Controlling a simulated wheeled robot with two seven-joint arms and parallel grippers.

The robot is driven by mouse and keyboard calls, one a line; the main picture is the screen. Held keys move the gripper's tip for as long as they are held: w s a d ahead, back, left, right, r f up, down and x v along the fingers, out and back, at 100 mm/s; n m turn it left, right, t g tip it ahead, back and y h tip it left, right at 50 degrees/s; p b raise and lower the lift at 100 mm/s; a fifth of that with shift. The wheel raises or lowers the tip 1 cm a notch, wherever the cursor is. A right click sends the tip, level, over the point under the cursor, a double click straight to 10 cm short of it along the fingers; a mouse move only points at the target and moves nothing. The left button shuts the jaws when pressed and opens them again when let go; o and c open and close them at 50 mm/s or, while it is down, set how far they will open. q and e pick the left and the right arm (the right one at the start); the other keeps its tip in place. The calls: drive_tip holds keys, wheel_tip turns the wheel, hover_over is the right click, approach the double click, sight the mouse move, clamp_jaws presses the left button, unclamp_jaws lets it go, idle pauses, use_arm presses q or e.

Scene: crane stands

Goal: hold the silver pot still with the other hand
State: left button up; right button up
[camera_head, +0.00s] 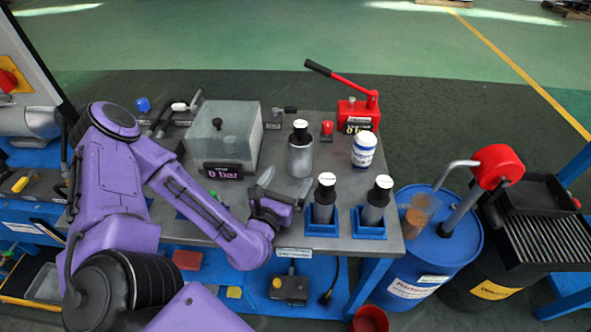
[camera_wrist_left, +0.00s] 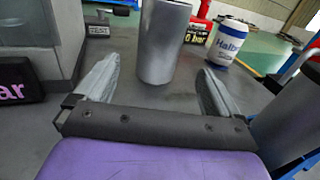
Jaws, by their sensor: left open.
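The silver pot (camera_head: 300,158) stands upright on the grey bench, a grey metal cylinder with a black and white top. In the left wrist view the silver pot (camera_wrist_left: 163,42) stands beyond and between the fingers, its top cut off by the frame edge. My left gripper (camera_head: 285,187) is open and empty in front of the pot, near the bench's front edge. In the left wrist view its two fingers (camera_wrist_left: 158,85) spread to either side, with bare bench between them and the pot. My right gripper does not show.
Two similar pots (camera_head: 324,200) (camera_head: 375,203) stand in blue holders to the gripper's right. A clear box with a "0 bar" display (camera_head: 222,170) is at left. A white-blue can (camera_head: 363,150) and red hand pump (camera_head: 358,112) stand behind right.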

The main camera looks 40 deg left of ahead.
sight(301, 155)
use_arm(q)
drive_tip(key=p+x, duration=0.1)
drive_tip(key=x, duration=0.4)
drive_tip(key=p+x, duration=0.1)
drive_tip(key=x, duration=0.3)
drive_tip(key=shift+w+a+r, duration=0.1)
drive_tip(key=shift+w+r, duration=0.1)
drive_tip(key=shift+w, duration=0.2)
drive_tip(key=c, duration=1.2)
